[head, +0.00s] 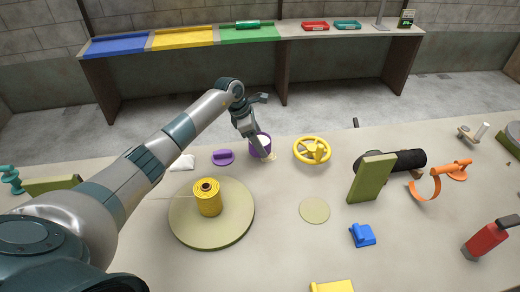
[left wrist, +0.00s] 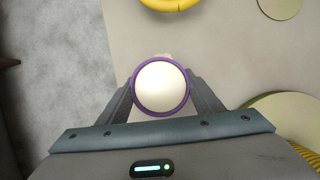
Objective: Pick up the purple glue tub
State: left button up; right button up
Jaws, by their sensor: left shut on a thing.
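The purple glue tub (head: 260,146) is a small round tub with a purple rim and a white top, near the far edge of the table. It also shows in the left wrist view (left wrist: 160,87), centred between the fingers. My left gripper (head: 253,134) reaches down to it from above and is shut on it, one finger on each side of the tub. I cannot tell whether the tub is touching the table. My right gripper is not in view.
A purple lidlike piece (head: 222,157) lies left of the tub and a yellow handwheel (head: 312,150) right of it. A yellow spool (head: 208,198) stands on a round green board (head: 240,228) in front. A back shelf (head: 350,31) holds coloured trays beyond a floor gap.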

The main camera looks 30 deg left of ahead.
pick_arm(q)
jog(key=s+d+r+b, duration=0.4)
jog(key=s+d+r, duration=0.3)
jog(key=d+r, duration=0.1)
jog(key=shift+s+d+r, duration=0.15)
jog(key=shift+d+r, duration=0.05)
jog(key=shift+d, duration=0.35)
jog(key=shift+s+d, duration=0.1)
